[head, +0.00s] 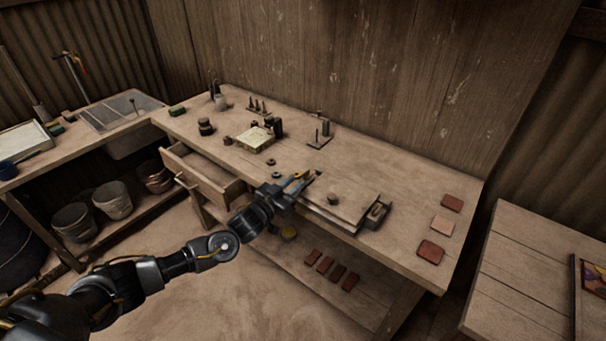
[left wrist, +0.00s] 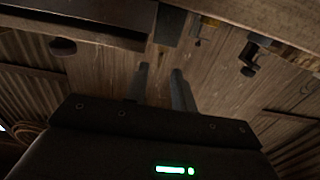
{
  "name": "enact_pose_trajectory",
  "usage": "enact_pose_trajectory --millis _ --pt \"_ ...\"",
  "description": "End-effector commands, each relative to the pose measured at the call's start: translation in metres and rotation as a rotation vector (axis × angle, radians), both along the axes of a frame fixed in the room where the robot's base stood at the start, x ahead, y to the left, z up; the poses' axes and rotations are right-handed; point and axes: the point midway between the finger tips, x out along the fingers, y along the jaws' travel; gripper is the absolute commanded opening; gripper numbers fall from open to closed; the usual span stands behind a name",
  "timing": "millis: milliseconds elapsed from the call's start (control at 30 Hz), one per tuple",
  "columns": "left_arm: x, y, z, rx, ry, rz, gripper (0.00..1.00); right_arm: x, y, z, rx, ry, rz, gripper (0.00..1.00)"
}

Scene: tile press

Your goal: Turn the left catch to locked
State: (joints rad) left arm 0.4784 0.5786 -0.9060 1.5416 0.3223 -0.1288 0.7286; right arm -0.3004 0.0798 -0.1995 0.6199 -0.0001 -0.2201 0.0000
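The press (head: 345,205) on the bench has a flat wooden top with a round dark knob (head: 333,199). Its right catch (head: 377,212) shows as a dark block at the right end. My left gripper (head: 306,181) is at the press's left end and covers that area, so the left catch and its position cannot be made out. In the left wrist view, my two fingers (left wrist: 159,72) stand apart with nothing visible between them. A dark block (left wrist: 168,25) lies beyond the tips; whether it is the catch I cannot tell. My right gripper is not in view.
Red-brown tiles (head: 431,251) lie on the bench's right part, and several more (head: 329,268) on the lower shelf. A pale block (head: 255,139) and small tools (head: 320,134) stand behind.

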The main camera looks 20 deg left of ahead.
Motion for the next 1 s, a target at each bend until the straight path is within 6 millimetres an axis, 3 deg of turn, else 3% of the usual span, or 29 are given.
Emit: enact_pose_trajectory --millis 100,300,700,900,1000 --pt "0.021 -0.009 0.002 0.001 -0.001 0.000 0.26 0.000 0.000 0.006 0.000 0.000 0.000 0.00" --pt "0.041 -0.017 0.000 0.000 0.000 0.000 0.26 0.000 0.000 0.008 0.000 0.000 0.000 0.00" --pt "0.047 -0.019 -0.001 0.000 0.000 0.000 0.26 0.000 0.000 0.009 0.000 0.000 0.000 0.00" --pt "0.047 -0.018 -0.001 0.000 0.000 0.000 0.00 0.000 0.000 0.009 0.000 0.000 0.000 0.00" --pt "0.047 -0.018 -0.001 0.000 0.000 0.001 0.00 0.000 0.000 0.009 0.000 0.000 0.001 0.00"
